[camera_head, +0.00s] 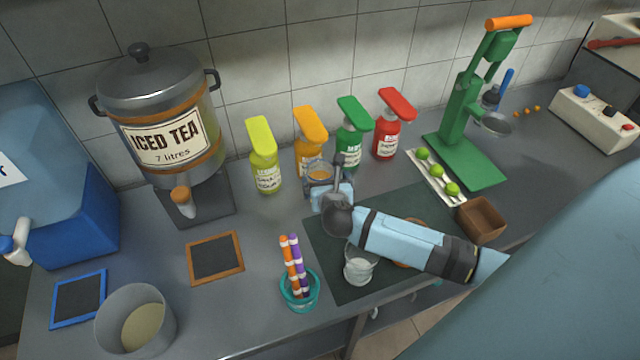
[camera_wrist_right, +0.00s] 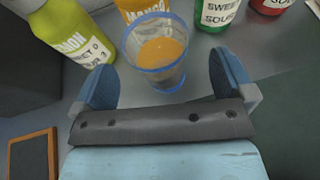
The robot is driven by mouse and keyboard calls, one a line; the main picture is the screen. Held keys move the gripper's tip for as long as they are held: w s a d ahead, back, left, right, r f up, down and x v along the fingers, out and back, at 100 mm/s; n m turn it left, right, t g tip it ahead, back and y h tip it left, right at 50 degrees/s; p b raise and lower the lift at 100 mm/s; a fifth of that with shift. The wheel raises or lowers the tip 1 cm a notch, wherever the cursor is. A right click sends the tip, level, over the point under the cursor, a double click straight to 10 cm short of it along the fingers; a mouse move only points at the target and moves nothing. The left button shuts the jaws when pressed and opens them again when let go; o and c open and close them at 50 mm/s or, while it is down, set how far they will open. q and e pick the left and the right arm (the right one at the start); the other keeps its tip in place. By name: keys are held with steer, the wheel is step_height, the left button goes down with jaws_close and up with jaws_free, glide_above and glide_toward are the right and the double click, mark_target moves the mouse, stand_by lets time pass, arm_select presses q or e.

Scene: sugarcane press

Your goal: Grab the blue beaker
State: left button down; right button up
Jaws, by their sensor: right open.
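The blue beaker (camera_head: 319,174) is a clear cup with blue rims and orange liquid in it. It stands upright on the counter in front of the orange-capped bottle. In the right wrist view the beaker (camera_wrist_right: 158,62) is ahead of my right gripper, between the lines of its two blue fingers. My right gripper (camera_wrist_right: 163,84) is open and empty, with one finger on each side of the beaker's near end. In the head view my right gripper (camera_head: 322,186) partly hides the beaker. I cannot tell whether a finger touches it.
Yellow (camera_head: 264,160), orange (camera_head: 309,140), green (camera_head: 352,135) and red (camera_head: 391,125) bottles stand behind. A glass (camera_head: 359,266) sits below my forearm. A teal cup (camera_head: 300,296) holds striped sticks. An iced tea urn (camera_head: 160,110) is at left, a green press (camera_head: 465,115) at right.

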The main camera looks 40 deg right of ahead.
mark_target(318, 163)
steer(key=shift+a+r+p+x, duration=0.1)
steer(key=shift+p+x, duration=0.1)
steer(key=shift+x, duration=1.25)
steer(key=shift+a+r+p+x, duration=0.1)
steer(key=shift+p+x, duration=0.1)
steer(key=shift+x, duration=1.25)
steer(key=shift+w, duration=0.2)
steer(key=c, duration=1.5)
steer(key=shift+r, duration=0.25)
